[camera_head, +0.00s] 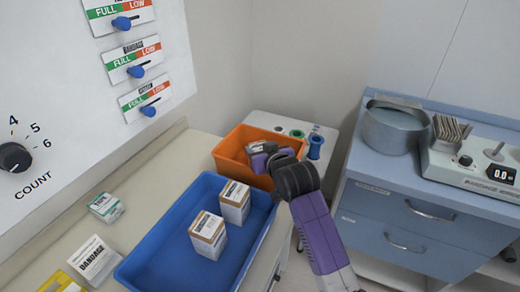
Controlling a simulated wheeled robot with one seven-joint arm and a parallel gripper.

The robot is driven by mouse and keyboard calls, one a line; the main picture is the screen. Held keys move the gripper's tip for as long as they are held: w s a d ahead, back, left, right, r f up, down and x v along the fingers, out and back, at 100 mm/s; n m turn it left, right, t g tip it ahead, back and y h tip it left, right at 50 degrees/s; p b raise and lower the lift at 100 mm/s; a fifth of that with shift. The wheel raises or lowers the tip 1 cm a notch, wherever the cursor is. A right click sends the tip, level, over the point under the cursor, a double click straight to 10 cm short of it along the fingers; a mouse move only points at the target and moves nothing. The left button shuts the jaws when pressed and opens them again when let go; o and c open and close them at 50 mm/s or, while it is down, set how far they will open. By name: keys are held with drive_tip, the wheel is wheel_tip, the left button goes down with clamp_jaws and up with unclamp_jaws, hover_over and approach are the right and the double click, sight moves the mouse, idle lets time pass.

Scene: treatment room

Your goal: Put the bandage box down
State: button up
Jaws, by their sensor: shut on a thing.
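My gripper (261,153) is over the orange bin (229,158) at the back of the counter, at the end of my purple arm. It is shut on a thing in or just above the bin. That thing is mostly hidden by the gripper, and I cannot read a label on it; I take it to be the bandage box. Another white box marked BANDAGE (94,260) lies on the counter at the lower left. I cannot tell whether the held thing touches the bin floor.
A blue tray (152,247) holds two white-and-brown boxes (208,236). A small green-and-white box (106,207) and a yellow item (62,283) lie on the left. Green and blue spools (315,147) stand beside the bin.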

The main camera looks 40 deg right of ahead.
drive_tip(key=shift+s+f, duration=0.15)
drive_tip(key=shift+f, duration=0.55)
drive_tip(key=o, duration=1.6)
drive_tip(key=shift+f, duration=0.2)
drive_tip(key=shift+c, duration=0.2)
drive_tip(key=shift+r, duration=0.35)
drive_tip(key=shift+s+a+r, duration=0.15)
drive_tip(key=shift+r, duration=0.1)
drive_tip(key=r+v, duration=0.1)
drive_tip(key=v, duration=1)
drive_tip(key=shift+r, duration=0.2)
